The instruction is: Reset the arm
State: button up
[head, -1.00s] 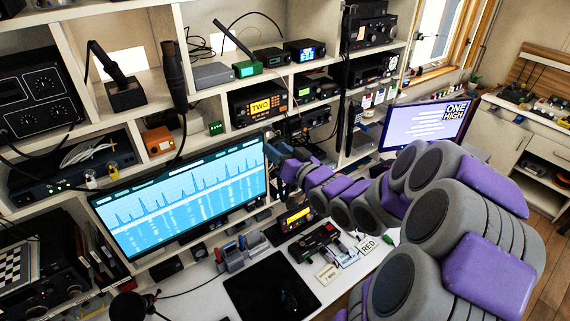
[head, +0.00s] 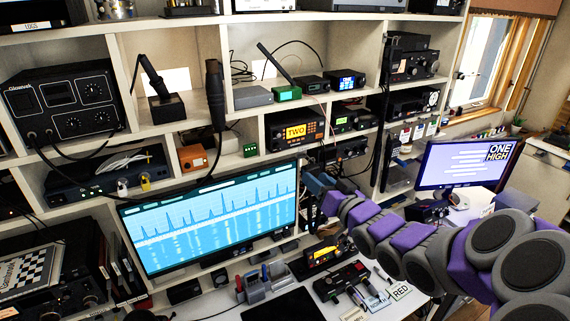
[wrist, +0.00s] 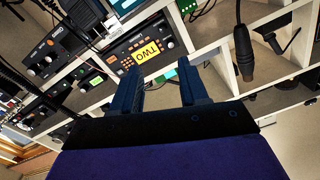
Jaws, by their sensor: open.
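My arm, grey and purple, reaches in from the right of the head view. My gripper (head: 327,184) is in front of the shelving, just right of the large blue-lit monitor (head: 215,220). In the wrist view, my gripper (wrist: 164,90) shows two dark blue fingers standing apart with nothing between them. Beyond them is the radio with the yellow "TWO" display (wrist: 146,52), which also shows in the head view (head: 293,131). The fingers look apart from it.
White cubby shelving (head: 232,155) holds several radios and a microphone (head: 215,95). The desk below carries a black mat (head: 283,306), a radio with an orange display (head: 323,256) and small cards, one reading RED (head: 400,291). A second monitor (head: 465,163) stands at right.

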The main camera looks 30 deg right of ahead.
jog(key=s+a+f+n+g+h, duration=0.1)
jog(key=s+a+f+g, duration=0.25)
jog(key=f+g, duration=0.2)
jog(key=s+a+f+g+h, duration=0.2)
jog(key=s+a+f+g, duration=0.15)
jog(key=f+g, duration=0.2)
jog(key=s+a+n+g+y, duration=0.1)
jog(key=s+a+g, duration=0.3)
jog(key=s, duration=0.9)
jog(key=s+a+f+n+g, duration=0.1)
jog(key=s+a+g, duration=0.4)
jog(key=s+a, duration=0.5)
jog(key=s, duration=0.2)
jog(key=shift+s+f+y, duration=0.15)
jog(key=shift+s+y, duration=0.2)
jog(key=shift+y, duration=0.05)
